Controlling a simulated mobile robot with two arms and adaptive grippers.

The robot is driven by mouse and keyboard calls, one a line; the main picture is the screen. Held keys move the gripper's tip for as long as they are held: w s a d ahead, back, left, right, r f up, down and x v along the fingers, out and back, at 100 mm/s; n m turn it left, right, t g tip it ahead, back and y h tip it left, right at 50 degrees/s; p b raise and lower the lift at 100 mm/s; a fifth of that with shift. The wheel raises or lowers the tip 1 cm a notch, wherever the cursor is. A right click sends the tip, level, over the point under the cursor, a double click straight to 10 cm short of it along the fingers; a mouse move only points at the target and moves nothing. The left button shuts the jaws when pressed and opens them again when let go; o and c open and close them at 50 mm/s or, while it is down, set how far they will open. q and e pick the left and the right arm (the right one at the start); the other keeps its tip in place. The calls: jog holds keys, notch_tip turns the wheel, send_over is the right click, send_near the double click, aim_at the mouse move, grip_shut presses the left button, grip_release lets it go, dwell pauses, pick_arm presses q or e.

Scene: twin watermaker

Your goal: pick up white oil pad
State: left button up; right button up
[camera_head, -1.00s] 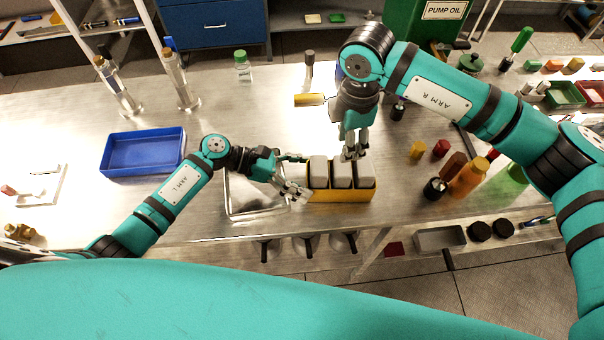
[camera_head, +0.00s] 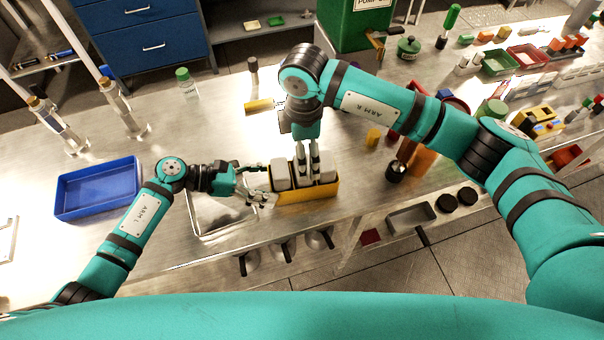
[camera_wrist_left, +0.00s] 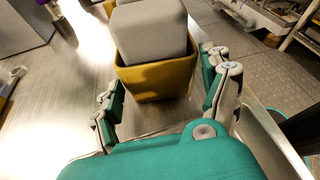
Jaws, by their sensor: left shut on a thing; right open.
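A yellow box (camera_head: 331,193) holds several pale grey-white padded blocks (camera_head: 281,173) side by side. I cannot tell which of them, if any, is the white oil pad. My left gripper (camera_head: 268,186) is at the box's left end.
A metal tray (camera_head: 203,222) lies beside the box, under my left gripper. A blue tray (camera_head: 98,188) stands at left. Bottles and a dark-capped jar (camera_head: 396,171) stand to the right. A white pad-like piece (camera_head: 251,24) and a green one (camera_head: 277,21) lie on the back shelf.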

notch_tip(320, 180, down, 6)
jog(key=shift+f, duration=0.25)
jog(key=shift+c, duration=0.2)
jog(key=c, duration=1)
